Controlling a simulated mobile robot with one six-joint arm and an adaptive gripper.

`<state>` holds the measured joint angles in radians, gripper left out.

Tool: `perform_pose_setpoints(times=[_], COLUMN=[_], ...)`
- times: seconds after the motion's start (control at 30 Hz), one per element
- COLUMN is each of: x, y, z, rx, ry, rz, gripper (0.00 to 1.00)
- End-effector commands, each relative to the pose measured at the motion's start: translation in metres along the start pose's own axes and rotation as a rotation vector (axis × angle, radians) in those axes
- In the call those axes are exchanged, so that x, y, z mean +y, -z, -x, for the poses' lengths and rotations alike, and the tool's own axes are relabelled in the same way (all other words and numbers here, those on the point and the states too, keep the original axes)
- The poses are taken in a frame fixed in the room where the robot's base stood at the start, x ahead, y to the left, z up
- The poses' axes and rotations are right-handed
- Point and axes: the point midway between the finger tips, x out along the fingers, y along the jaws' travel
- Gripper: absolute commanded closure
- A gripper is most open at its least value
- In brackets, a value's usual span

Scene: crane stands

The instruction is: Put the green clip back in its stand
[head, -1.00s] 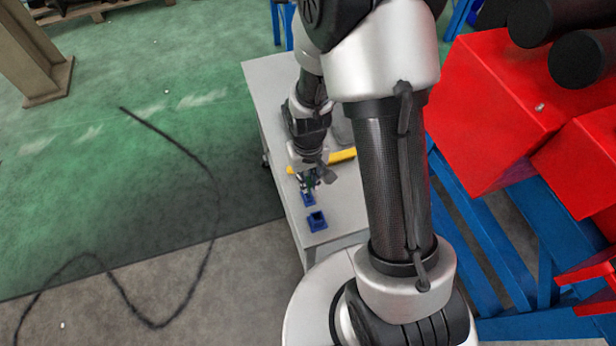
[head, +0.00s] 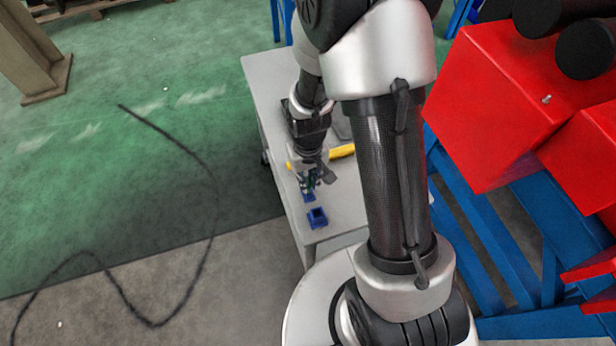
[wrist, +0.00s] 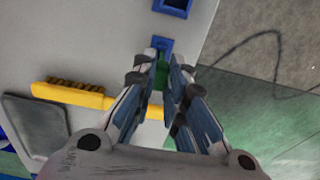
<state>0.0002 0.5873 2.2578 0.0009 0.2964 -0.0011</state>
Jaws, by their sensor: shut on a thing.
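My gripper (wrist: 162,78) is shut on the green clip (wrist: 160,74), which shows between the fingers in the wrist view. A small blue stand (wrist: 162,43) lies just past the fingertips there. In the head view my gripper (head: 309,184) is low over the grey table, right at this blue stand (head: 309,198). The fingers hide much of the clip, and I cannot tell whether it touches the stand or is inside it. A second blue stand (head: 317,218) with a dark opening is nearer the table's front edge; it also shows in the wrist view (wrist: 173,5).
A yellow-handled brush (wrist: 75,94) and a dark grey flat object (wrist: 35,125) lie on the table (head: 264,80) beside my gripper. Red blocks (head: 490,110) on a blue frame (head: 480,225) stand to the right. Open floor lies left.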

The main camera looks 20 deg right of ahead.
Motion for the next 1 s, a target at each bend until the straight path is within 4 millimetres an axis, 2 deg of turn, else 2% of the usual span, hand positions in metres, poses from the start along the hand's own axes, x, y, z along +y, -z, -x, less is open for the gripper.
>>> perform_pose_setpoints(times=[0.1, 0.13, 0.47, 1.0], x=[0.0000, 0.0000, 0.0000, 0.0000], y=[0.0000, 0.0001, 0.0002, 0.0002], z=[-0.0065, -0.0065, -0.0047, -0.0022], rx=[0.000, 0.000, 0.001, 0.001], ry=[0.000, 0.000, 0.000, 0.000], rz=[0.000, 0.000, 0.000, 0.000], gripper=[1.00, 0.87, 0.65, 0.64])
